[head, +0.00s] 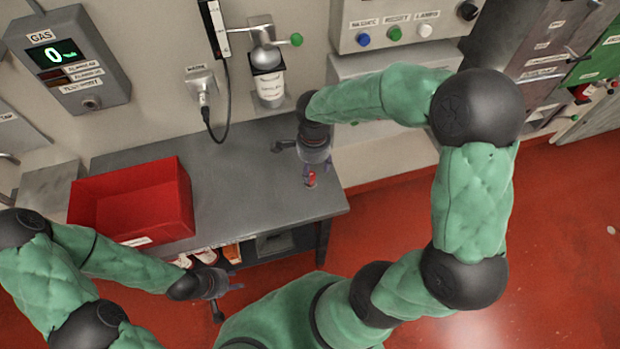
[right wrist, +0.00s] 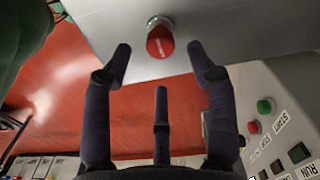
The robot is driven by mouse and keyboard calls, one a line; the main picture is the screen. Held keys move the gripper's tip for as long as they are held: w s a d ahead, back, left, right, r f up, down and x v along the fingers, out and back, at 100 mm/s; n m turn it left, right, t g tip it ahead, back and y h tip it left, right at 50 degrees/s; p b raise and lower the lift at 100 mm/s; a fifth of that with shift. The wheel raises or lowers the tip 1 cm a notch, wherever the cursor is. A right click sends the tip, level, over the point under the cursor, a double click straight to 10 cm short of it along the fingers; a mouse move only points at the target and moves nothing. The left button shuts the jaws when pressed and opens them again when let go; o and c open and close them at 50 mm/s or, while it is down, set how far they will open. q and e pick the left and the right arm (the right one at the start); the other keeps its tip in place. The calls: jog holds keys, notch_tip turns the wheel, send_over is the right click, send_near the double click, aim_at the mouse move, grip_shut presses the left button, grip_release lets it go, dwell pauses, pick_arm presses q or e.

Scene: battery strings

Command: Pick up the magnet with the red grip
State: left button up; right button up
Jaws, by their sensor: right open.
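The magnet with the red grip (head: 311,179) stands on the grey bench near its right end. In the right wrist view its round red grip (right wrist: 160,42) sits on a short metal part against the bench top, just beyond the fingertips. My right gripper (head: 312,169) is close above it and open; its dark fingers (right wrist: 160,62) are spread, with the grip showing between the two outer fingertips and apart from them. My left gripper (head: 232,299) is low in front of the bench, its fingers spread and nothing visible between them.
A red bin (head: 135,203) stands on the left of the grey bench (head: 235,165). A white-labelled canister (head: 269,87) and a cable hang at the wall behind. A button panel (head: 400,20) is at the upper middle. Bench top between bin and magnet is clear.

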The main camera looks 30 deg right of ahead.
aim_at(311, 174)
jog(key=shift+w+a+f+b, duration=0.15)
jog(key=shift+f+b, duration=0.2)
jog(key=shift+f, duration=1)
jog(key=shift+w+a+f+b, duration=0.15)
jog(key=shift+f+b, duration=0.2)
jog(key=shift+f, duration=0.95)
jog(key=shift+s, duration=0.1)
jog(key=shift+c, duration=0.3)
grip_shut()
